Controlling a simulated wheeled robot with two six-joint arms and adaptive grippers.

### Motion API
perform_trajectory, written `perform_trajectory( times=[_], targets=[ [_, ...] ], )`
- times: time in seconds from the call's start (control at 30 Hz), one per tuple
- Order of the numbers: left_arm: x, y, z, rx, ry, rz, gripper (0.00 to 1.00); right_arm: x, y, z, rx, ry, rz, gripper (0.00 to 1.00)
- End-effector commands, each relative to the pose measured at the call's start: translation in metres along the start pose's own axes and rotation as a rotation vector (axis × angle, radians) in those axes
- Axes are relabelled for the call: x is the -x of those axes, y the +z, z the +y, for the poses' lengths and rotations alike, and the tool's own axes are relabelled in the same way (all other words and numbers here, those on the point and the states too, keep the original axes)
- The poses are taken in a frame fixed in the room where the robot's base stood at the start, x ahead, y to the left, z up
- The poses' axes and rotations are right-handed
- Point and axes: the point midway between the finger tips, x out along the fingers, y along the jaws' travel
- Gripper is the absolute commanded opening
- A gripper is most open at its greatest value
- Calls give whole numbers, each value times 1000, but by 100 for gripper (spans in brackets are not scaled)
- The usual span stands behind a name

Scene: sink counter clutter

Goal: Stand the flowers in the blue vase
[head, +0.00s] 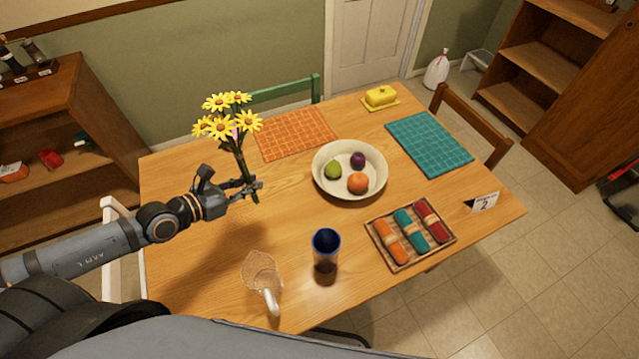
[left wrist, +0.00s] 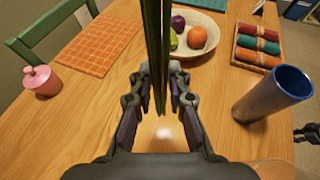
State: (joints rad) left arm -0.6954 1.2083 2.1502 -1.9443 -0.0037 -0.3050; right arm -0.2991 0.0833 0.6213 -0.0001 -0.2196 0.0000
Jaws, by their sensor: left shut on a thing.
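My left gripper (head: 250,188) is shut on the stems of the yellow flowers (head: 228,118) and holds them nearly upright above the table's left part. In the left wrist view, the green stems (left wrist: 157,50) run between the fingers (left wrist: 160,90), and the blooms are out of that picture. The blue vase (head: 325,255) stands upright near the table's front edge, to the right of and nearer than the gripper. Its mouth is open and nothing sticks out. The vase also shows at the right in the left wrist view (left wrist: 272,95), apart from the gripper.
A clear pitcher (head: 262,275) stands left of the vase. A fruit bowl (head: 330,190) is behind it, and a tray of rolled napkins (head: 448,236) is to its right. A pink jar (left wrist: 40,80) stands at left. A dark part (left wrist: 306,133), possibly my right gripper, shows at the edge.

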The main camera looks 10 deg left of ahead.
Motion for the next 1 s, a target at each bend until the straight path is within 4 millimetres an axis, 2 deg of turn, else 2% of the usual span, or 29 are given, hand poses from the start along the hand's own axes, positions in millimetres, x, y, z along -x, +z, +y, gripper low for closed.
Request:
perform_trajectory(
  times=[0.07,0.3,0.6,0.8,1.0],
  targets=[
    [-8,-4,0,2,2,-7,0,-12,2,-1,0,0,0,40],
    [-58,-8,-5,5,3,-17,0,-69,8,-6,0,-1,-1,40],
    [-103,-1,-11,7,0,-12,0,-78,10,-11,-2,-6,-3,40],
    [-143,-25,-14,6,0,-3,0,-81,10,-12,-2,-6,-4,40],
    [-159,-35,-14,0,1,-1,0,-81,10,-11,-2,-5,-4,40]
  ],
)
